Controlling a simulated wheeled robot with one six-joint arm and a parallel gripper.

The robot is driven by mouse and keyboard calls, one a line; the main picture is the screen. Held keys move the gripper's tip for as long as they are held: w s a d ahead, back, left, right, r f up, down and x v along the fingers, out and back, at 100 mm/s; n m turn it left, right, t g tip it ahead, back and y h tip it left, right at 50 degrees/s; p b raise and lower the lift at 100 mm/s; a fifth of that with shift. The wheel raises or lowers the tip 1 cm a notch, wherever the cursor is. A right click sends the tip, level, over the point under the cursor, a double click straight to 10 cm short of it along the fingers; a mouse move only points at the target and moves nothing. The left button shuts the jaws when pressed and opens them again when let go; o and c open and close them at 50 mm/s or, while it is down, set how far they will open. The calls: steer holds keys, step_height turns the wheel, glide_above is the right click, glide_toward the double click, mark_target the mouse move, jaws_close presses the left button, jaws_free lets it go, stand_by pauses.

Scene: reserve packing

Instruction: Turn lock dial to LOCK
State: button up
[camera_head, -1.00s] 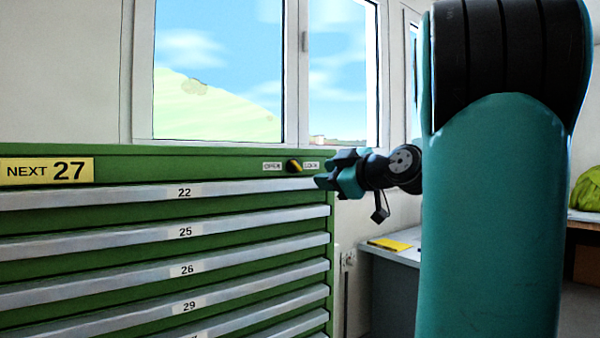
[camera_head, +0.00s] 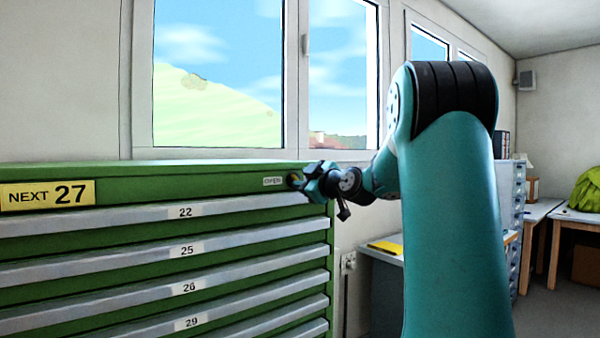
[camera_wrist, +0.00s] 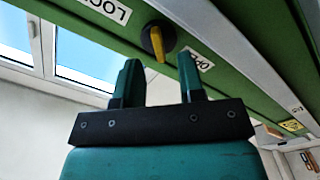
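The lock dial (camera_wrist: 158,41) is a dark round knob with a yellow bar, on the green front of the cabinet. In the wrist view it sits between the LOCK label (camera_wrist: 112,10) and the OPEN label (camera_wrist: 197,60). In the head view only a sliver of the dial (camera_head: 294,179) shows beside the OPEN label (camera_head: 273,181); my gripper hides the rest and the LOCK label. My gripper (camera_wrist: 160,68) is open and empty. Its two teal fingers are spread, with the dial just beyond the tips and roughly centred between them. It also shows in the head view (camera_head: 308,183).
The green cabinet has several grey drawers (camera_head: 185,213) below the dial and a yellow NEXT 27 sign (camera_head: 47,195) at left. Windows (camera_head: 218,70) stand behind it. A desk with a yellow item (camera_head: 386,247) stands to its right.

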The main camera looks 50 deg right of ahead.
steer(key=shift+x, duration=1.2)
jaws_close()
